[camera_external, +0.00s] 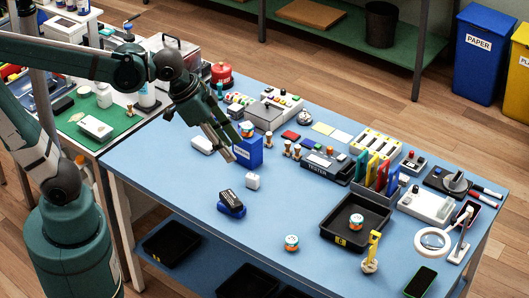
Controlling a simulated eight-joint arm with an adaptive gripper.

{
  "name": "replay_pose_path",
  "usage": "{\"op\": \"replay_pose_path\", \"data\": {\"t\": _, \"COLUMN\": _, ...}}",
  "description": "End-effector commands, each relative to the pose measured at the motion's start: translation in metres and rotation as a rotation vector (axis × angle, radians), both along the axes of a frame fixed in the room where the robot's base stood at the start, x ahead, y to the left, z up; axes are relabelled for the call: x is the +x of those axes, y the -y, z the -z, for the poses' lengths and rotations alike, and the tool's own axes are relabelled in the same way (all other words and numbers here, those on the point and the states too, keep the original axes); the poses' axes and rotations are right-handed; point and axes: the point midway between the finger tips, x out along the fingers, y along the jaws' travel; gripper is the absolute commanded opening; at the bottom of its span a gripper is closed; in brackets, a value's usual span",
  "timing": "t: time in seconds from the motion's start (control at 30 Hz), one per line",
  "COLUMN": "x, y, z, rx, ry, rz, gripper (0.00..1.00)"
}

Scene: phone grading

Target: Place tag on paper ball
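My gripper (228,152) hangs over the left part of the blue table, fingers pointing down and right, close in front of a blue box (249,152). The picture is too small to tell whether its fingers are apart, and I see nothing clearly held. I cannot identify the paper ball for certain. Small round white, orange and teal objects sit on the table front (291,242), in the black tray (356,221) and at the blue box (247,129). The tag is not clear either; upright coloured cards (377,172) stand in a rack.
The front-left tabletop is clear.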

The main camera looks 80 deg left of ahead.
Motion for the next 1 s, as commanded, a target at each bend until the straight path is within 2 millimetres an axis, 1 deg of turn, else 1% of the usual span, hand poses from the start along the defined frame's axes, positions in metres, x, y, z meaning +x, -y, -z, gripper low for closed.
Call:
{"op": "replay_pose_path", "data": {"t": 0.03, "x": -0.01, "y": -0.002, "z": 0.003, "rx": -0.005, "ry": 0.011, "rz": -0.012, "gripper": 0.34}}
{"op": "replay_pose_path", "data": {"t": 0.2, "x": -0.037, "y": -0.007, "z": 0.011, "rx": -0.023, "ry": 0.046, "rz": -0.052, "gripper": 0.34}}
{"op": "replay_pose_path", "data": {"t": 0.4, "x": -0.066, "y": -0.011, "z": 0.024, "rx": -0.044, "ry": 0.085, "rz": -0.095, "gripper": 0.34}}
{"op": "replay_pose_path", "data": {"t": 0.5, "x": -0.076, "y": -0.013, "z": 0.029, "rx": -0.052, "ry": 0.101, "rz": -0.113, "gripper": 0.34}}
{"op": "replay_pose_path", "data": {"t": 0.7, "x": -0.087, "y": -0.014, "z": 0.036, "rx": -0.061, "ry": 0.118, "rz": -0.131, "gripper": 0.34}}
{"op": "replay_pose_path", "data": {"t": 1.0, "x": -0.088, "y": -0.015, "z": 0.036, "rx": -0.063, "ry": 0.121, "rz": -0.134, "gripper": 0.34}}
